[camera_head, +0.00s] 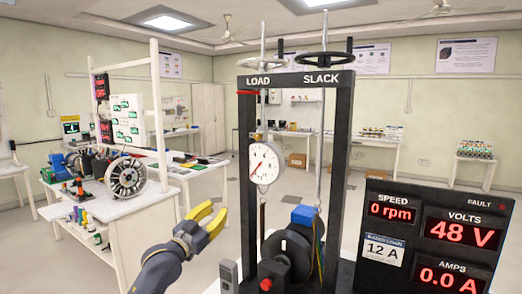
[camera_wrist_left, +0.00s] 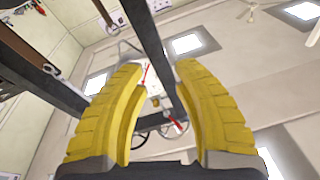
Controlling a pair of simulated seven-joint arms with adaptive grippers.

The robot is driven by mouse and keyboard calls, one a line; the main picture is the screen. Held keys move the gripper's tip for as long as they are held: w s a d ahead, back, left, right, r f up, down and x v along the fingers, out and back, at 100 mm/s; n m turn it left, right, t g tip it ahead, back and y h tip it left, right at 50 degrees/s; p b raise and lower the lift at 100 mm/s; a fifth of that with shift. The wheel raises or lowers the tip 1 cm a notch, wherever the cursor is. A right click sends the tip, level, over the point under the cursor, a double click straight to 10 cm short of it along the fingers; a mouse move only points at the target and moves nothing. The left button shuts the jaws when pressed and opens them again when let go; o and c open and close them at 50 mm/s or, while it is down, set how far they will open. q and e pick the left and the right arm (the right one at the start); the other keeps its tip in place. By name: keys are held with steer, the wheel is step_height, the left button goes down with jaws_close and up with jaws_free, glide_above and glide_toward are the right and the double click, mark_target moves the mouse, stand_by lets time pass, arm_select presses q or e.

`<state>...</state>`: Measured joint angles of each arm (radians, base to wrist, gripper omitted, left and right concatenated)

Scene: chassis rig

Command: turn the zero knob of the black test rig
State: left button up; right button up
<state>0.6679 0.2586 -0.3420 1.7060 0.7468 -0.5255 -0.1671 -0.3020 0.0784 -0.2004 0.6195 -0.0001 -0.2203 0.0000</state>
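The black test rig (camera_head: 342,165) stands at the centre, with LOAD and SLACK written on its top beam. A white dial gauge (camera_head: 264,163) with a red needle hangs under LOAD. A small fitting (camera_head: 257,137) tops the gauge; I cannot tell if this is the zero knob. A red knob (camera_head: 265,284) shows low at the front. My left gripper (camera_head: 214,210) is open and empty, left of the rig and lower than the gauge, touching nothing. In the left wrist view its yellow fingers (camera_wrist_left: 160,66) are apart, with part of the rig beyond. My right gripper is not in view.
A display panel (camera_head: 432,240) stands at right, reading 0 rpm, 48 V and 0.0 A. A white bench (camera_head: 110,207) with equipment is at left.

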arm_select(q)
steer(key=s+d+r+h, duration=0.2)
steer(key=s+r, duration=0.1)
steer(key=r, duration=0.5)
steer(key=s+d+r+h, duration=0.1)
steer(key=s+r+h, duration=0.15)
steer(key=r, duration=0.55)
glide_toward(256, 138)
steer(key=shift+y, duration=0.35)
steer(key=x, duration=0.9)
steer(key=shift+w+d+r, duration=0.2)
steer(key=shift+r, duration=0.1)
steer(key=shift+o, duration=0.2)
jaws_close()
